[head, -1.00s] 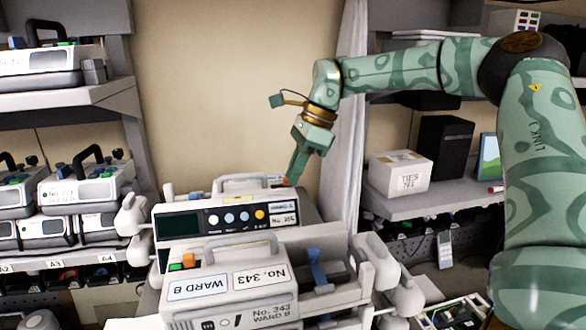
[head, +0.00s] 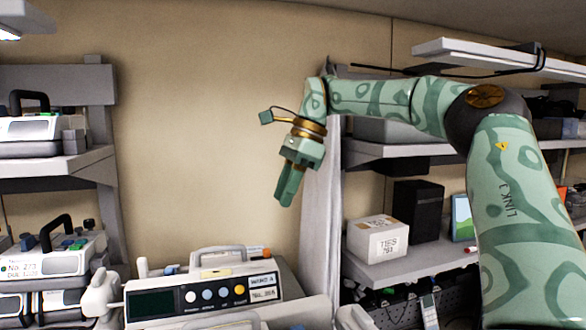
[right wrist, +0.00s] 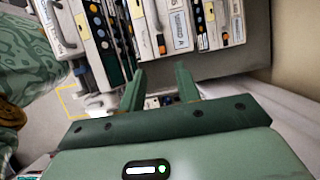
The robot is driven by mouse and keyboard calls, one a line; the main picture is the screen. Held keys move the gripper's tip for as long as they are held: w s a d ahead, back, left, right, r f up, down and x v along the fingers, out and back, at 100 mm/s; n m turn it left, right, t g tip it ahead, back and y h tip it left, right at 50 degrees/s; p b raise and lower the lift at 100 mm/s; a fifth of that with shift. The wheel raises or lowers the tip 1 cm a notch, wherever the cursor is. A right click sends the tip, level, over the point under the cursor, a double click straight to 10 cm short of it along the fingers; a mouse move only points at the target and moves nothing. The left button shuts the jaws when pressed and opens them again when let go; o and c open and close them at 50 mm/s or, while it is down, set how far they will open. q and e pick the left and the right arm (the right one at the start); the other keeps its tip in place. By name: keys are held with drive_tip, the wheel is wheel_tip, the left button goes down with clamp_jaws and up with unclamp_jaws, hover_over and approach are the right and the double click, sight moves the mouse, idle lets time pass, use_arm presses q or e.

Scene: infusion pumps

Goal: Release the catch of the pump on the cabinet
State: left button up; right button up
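A white pump (head: 172,302) with a dark screen, a row of coloured knobs and a grey carrying handle stands at the bottom centre of the head view. A small orange part shows at its top right edge; I cannot tell whether it is the catch. My right gripper (head: 285,203) hangs above and to the right of this pump, clear of it, fingers pointing down. In the right wrist view, its two green fingers (right wrist: 160,84) are apart with nothing held between them. Several pump panels with orange parts show beyond the fingers there. My left gripper is out of view.
A shelf on the left holds more pumps (head: 50,262). On the right shelf stand a white box (head: 377,240) and a black box (head: 418,211). A pale curtain or post (head: 318,215) stands behind my right gripper. The wall above the pump is bare.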

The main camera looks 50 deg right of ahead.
drive_tip(key=p+v, duration=0.1)
drive_tip(key=v, duration=0.4)
drive_tip(key=shift+r, duration=0.15)
drive_tip(key=shift+d, duration=0.1)
idle(0.6)
